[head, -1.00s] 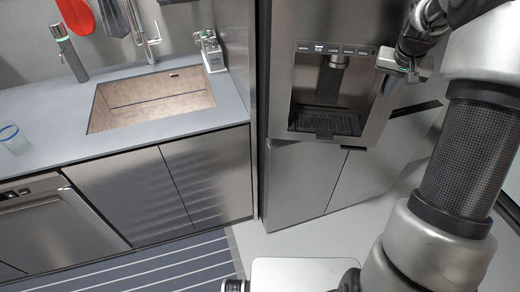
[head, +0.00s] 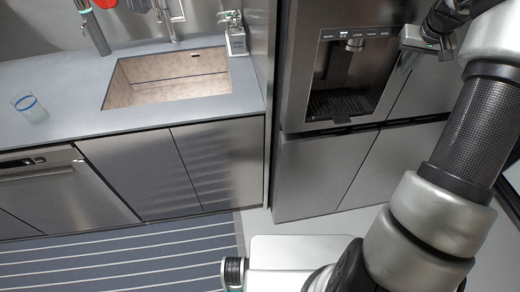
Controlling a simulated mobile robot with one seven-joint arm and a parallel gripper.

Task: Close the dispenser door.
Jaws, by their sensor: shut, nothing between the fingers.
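The dispenser door (head: 301,75) is the upper left steel door of the fridge, with a dark dispenser recess (head: 345,75) and a row of small buttons along its top. Its lower edge now lies about in line with the lower doors, with a thin dark gap between. It looks shut or nearly shut; I cannot tell if it is fully flush. My gripper (head: 404,66) is at the right edge of this door, at the upper right of the head view. Its fingers are shut and empty. I cannot tell whether they touch the door.
The lower fridge doors (head: 318,175) are closed. To the left, a grey counter (head: 75,110) holds a sink (head: 165,80), a clear glass with a blue rim (head: 28,108) and a metal dispenser bottle (head: 235,38). A striped runner (head: 120,265) lies on the floor before the cabinets.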

